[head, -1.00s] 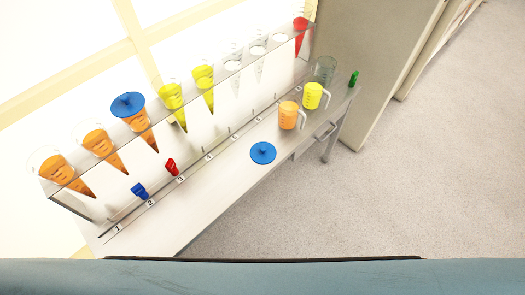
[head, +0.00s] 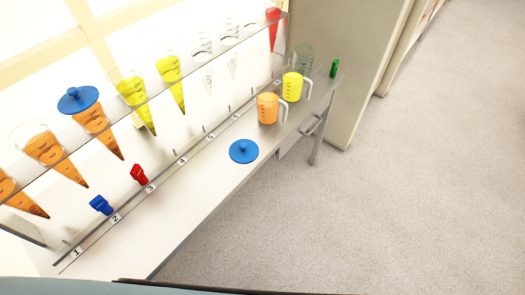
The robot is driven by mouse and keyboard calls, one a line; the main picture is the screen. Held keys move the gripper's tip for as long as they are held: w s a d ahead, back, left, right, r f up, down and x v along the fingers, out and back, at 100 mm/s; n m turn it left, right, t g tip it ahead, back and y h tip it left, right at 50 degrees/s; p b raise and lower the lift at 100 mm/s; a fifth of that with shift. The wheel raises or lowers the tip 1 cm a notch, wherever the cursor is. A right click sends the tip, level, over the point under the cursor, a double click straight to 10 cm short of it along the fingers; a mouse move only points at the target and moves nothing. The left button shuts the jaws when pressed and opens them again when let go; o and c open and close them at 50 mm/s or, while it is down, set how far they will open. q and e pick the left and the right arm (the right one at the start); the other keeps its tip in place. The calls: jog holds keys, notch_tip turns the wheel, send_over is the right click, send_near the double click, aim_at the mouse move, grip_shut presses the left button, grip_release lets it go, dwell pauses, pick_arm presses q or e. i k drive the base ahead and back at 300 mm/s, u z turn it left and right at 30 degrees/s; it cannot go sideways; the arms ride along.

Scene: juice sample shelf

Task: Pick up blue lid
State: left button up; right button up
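A round blue lid (head: 244,151) with a small knob lies flat on the white shelf board, near its front edge. It is in front of the row of numbered labels and apart from other things. A second blue lid (head: 78,100) sits on top of a cone of orange juice (head: 96,124) in the rack. Neither of my grippers shows in the head view.
The shelf board (head: 185,208) also holds a blue clip (head: 101,204), a red clip (head: 139,174), an orange cup (head: 268,108), a yellow cup (head: 294,87) and a green item (head: 334,68). Cones stand in the clear rack behind. Grey floor (head: 400,200) is open at right.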

aim_at(244, 151)
jog(key=z, duration=0.1)
jog(key=k, duration=0.6)
jog(key=u, duration=1.2)
jog(key=i, duration=0.5)
